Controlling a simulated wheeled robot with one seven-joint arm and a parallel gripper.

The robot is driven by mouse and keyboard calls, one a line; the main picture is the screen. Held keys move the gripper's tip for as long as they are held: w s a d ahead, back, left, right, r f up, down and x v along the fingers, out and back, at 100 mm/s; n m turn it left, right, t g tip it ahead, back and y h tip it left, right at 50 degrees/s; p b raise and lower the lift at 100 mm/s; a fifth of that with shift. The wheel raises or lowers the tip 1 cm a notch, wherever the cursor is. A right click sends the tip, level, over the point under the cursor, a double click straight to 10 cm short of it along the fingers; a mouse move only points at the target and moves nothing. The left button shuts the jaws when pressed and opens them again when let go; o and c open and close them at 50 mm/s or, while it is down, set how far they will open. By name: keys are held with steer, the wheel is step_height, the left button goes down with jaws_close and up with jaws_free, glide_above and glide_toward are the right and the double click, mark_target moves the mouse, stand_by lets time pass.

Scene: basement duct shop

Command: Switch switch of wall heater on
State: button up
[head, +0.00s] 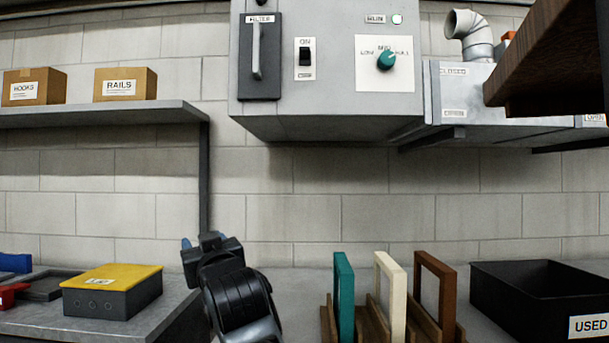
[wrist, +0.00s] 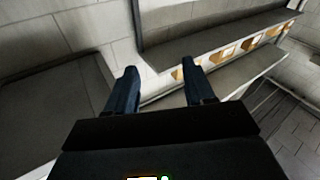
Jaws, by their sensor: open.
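The wall heater (head: 330,110) is a grey box on the block wall at the upper middle of the head view. Its black switch (head: 305,57) sits on a white plate marked ON above; the lower label is too small to read surely. I cannot tell the lever's position. My gripper (head: 204,240) is below and left of the heater, well apart from the switch. In the wrist view my gripper (wrist: 160,70) has its two blue fingers apart, with nothing between them.
The heater also has a filter handle (head: 256,52) and a teal knob (head: 386,61). A shelf (head: 100,113) with boxes is at left. Below stand upright frames (head: 391,290), a black bin (head: 540,290) and a yellow-lidded box (head: 113,290). A brown board (head: 550,60) juts in at upper right.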

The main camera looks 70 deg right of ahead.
steer(key=s+d+r+m+g+h+b, duration=0.1)
steer(key=d+r+h, duration=0.15)
steer(key=r, duration=0.35)
steer(key=d+r+m+h, duration=0.1)
steer(key=d+r, duration=0.3)
steer(key=r, duration=0.2)
steer(key=m+g+h+b, duration=0.2)
steer(key=m+g+h, duration=0.4)
steer(key=g, duration=0.1)
glide_toward(305, 51)
steer(key=shift+x, duration=4.6)
